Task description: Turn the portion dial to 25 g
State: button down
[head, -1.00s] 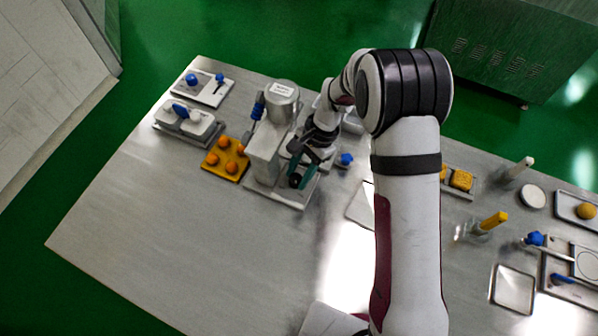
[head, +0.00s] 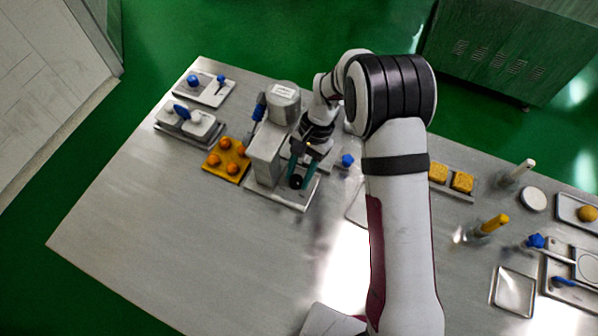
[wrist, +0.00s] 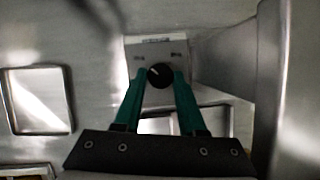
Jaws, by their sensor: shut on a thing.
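The portion dial (wrist: 160,75) is a round black knob with a light pointer mark. It sits on a pale plate (wrist: 175,48) with small labels too blurred to read. In the wrist view the green fingers of my gripper (wrist: 159,80) are on either side of the dial and shut on it. In the head view the dial (head: 296,181) shows as a dark disc between my fingertips at the front of the grey encrusting machine (head: 266,152). I cannot tell which label the pointer mark faces.
An orange tray (head: 213,171) with several orange balls lies left of the machine. A blue knob (head: 347,160) stands just right of my gripper. The machine's grey side wall (wrist: 225,60) is close on the right in the wrist view. The front left tabletop (head: 170,235) is clear.

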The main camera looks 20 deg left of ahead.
jog(key=shift+c, duration=2.4)
grip_release()
jog(key=shift+r, duration=0.1)
jog(key=v, duration=1.5)
jog(key=shift+r, duration=0.35)
jog(key=shift+w+d, duration=0.1)
jog(key=shift+d, duration=0.05)
